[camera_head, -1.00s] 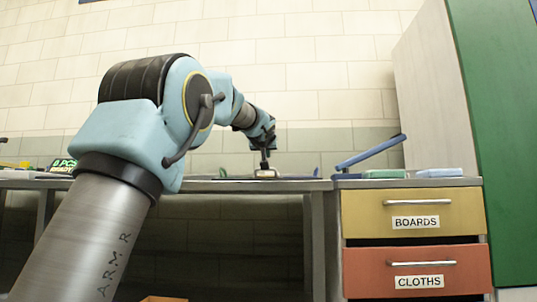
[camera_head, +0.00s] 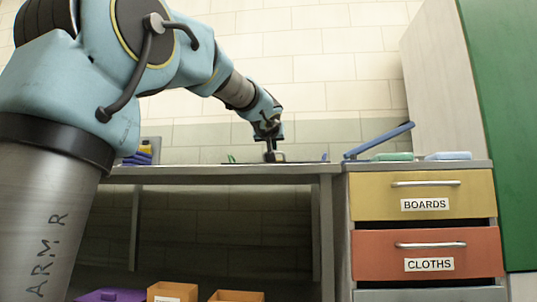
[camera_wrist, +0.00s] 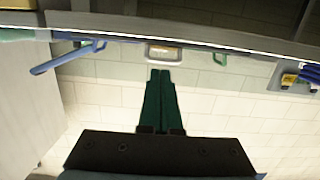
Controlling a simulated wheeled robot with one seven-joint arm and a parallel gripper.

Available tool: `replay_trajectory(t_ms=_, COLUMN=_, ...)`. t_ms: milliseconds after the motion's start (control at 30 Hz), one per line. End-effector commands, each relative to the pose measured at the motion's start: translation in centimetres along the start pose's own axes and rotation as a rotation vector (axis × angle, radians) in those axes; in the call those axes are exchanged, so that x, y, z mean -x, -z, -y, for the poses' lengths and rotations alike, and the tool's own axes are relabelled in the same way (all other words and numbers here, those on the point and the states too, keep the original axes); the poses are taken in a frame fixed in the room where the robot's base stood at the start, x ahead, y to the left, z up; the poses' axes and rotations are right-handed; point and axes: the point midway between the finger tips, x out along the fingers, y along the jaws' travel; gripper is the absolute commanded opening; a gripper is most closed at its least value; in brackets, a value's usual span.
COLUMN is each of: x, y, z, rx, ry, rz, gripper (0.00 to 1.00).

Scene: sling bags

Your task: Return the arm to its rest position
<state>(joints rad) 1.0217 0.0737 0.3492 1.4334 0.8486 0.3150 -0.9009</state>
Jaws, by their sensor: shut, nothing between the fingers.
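My arm (camera_head: 160,60) reaches from the left foreground up and over toward the counter. My gripper (camera_head: 270,152) points down near the countertop in the head view. In the wrist view, my gripper (camera_wrist: 160,74) shows as two dark green fingers pressed together, with nothing between them. A small grey-framed object with a tan middle (camera_wrist: 165,52) lies just beyond the fingertips in that view; I cannot tell whether they touch it.
The counter (camera_head: 215,174) spans the middle. At right stand a yellow BOARDS drawer (camera_head: 430,196) and a red CLOTHS drawer (camera_head: 430,250). A blue bar (camera_head: 378,140) slants above the counter. Orange boxes (camera_head: 236,296) and a purple box (camera_head: 110,295) are low down.

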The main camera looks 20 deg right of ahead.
Motion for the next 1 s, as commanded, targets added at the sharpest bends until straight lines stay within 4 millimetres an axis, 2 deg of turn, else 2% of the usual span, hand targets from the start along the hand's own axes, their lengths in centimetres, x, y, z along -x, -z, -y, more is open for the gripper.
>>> replay_trajectory(t_ms=233, x=-0.1, y=-0.1, z=0.2, rx=-0.001, ry=0.003, rz=0.005, gripper=0.0)
replay_trajectory(t_ms=367, x=-0.6, y=-2.2, z=2.3, rx=-0.009, ry=0.034, rz=0.073, gripper=0.0)
replay_trajectory(t_ms=467, x=-1.0, y=-6.2, z=5.8, rx=-0.02, ry=0.082, rz=0.192, gripper=0.0)
replay_trajectory(t_ms=533, x=-0.6, y=-10.0, z=8.8, rx=-0.025, ry=0.12, rz=0.3, gripper=0.0)
replay_trajectory(t_ms=667, x=2.0, y=-17.5, z=14.1, rx=-0.018, ry=0.181, rz=0.511, gripper=0.0)
replay_trajectory(t_ms=700, x=3.2, y=-19.8, z=15.6, rx=-0.01, ry=0.198, rz=0.576, gripper=0.0)
replay_trajectory(t_ms=767, x=5.5, y=-23.0, z=17.6, rx=0.005, ry=0.219, rz=0.672, gripper=0.0)
replay_trajectory(t_ms=833, x=8.6, y=-26.6, z=19.4, rx=0.027, ry=0.238, rz=0.782, gripper=0.0)
replay_trajectory(t_ms=900, x=12.0, y=-29.8, z=20.8, rx=0.056, ry=0.254, rz=0.886, gripper=0.0)
replay_trajectory(t_ms=1000, x=16.7, y=-33.4, z=21.9, rx=0.1, ry=0.265, rz=1.009, gripper=0.0)
